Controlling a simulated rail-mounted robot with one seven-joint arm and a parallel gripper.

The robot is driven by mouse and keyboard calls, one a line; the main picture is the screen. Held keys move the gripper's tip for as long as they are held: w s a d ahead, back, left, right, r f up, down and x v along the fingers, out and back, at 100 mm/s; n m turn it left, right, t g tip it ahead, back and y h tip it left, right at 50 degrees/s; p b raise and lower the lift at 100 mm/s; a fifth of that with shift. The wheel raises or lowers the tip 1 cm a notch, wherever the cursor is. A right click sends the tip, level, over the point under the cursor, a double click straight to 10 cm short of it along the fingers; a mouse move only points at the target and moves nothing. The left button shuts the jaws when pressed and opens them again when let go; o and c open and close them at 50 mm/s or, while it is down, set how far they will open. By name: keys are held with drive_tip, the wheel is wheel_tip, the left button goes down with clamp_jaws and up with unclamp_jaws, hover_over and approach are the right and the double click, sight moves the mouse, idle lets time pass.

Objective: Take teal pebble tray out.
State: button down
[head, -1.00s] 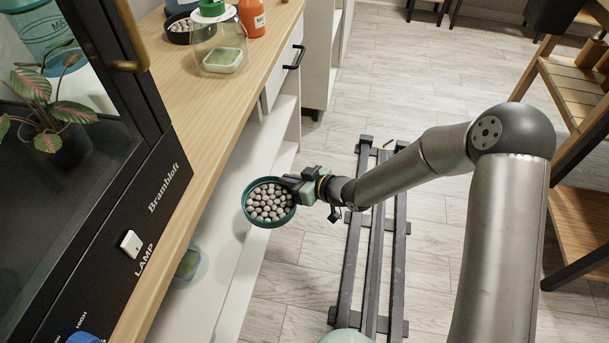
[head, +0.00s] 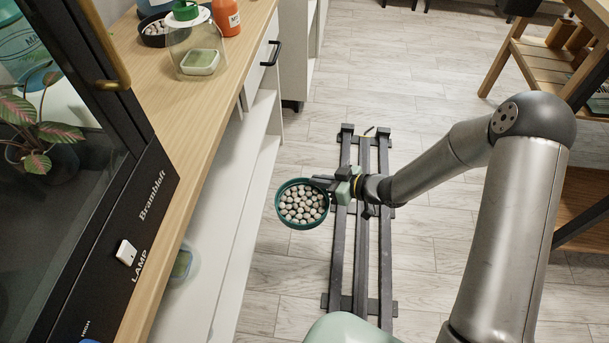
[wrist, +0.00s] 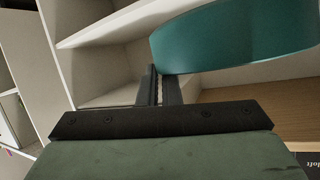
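The teal pebble tray (head: 281,212) is a round, shallow tray full of grey-white pebbles. In the head view it hangs level in the air over the floor, right of the white shelf unit and clear of it. My gripper (head: 326,183) is shut on the tray's rim at its upper right side. In the wrist view the tray's teal outer wall (wrist: 235,38) fills the upper right, and my gripper's dark fingers (wrist: 160,88) meet at its left lower edge. The pebbles are hidden in that view.
The open white shelf (head: 205,225) under the wooden counter (head: 190,125) is left of the tray; a small clear container (head: 182,263) stands on it. A glass terrarium cabinet (head: 130,215) is on the counter. Dark floor rails (head: 363,250) lie under my arm. A wooden rack (head: 540,55) stands at right.

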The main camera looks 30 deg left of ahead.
drive_tip(key=w+d+p, duration=0.1)
drive_tip(key=w+d, duration=0.1)
drive_tip(key=d, duration=0.5)
drive_tip(key=shift+w+p, duration=0.4)
drive_tip(key=shift+a, duration=0.1)
